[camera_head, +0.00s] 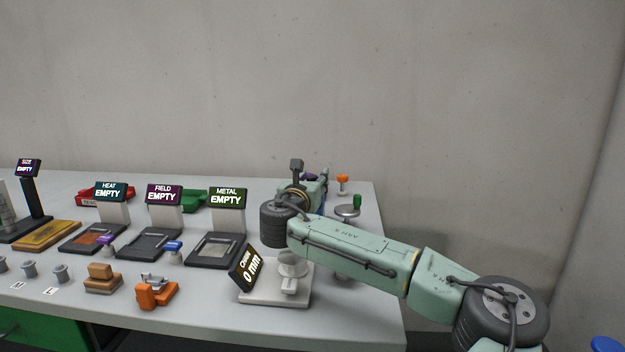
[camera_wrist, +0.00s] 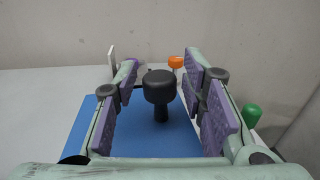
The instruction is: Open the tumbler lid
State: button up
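In the wrist view a black round-headed knob (camera_wrist: 160,88) on a short stem stands over a flat blue surface (camera_wrist: 150,140), which may be the tumbler lid; I cannot tell for sure. My gripper (camera_wrist: 161,72) is open, with its purple-padded fingers on either side of the knob. A gap shows between each pad and the knob. In the head view a dark knob-like shape (camera_head: 297,165) shows above my gripper (camera_head: 312,182) at the table's back right. My arm hides most of the tumbler there.
An orange knob (camera_head: 342,180) and a green knob (camera_head: 357,201) stand right of my gripper. A white stand with a "0 mm" display (camera_head: 250,268) sits under my arm. Stations reading EMPTY, such as METAL (camera_head: 228,197), fill the left. A wall rises behind.

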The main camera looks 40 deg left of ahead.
grip_shut()
dwell(0.6)
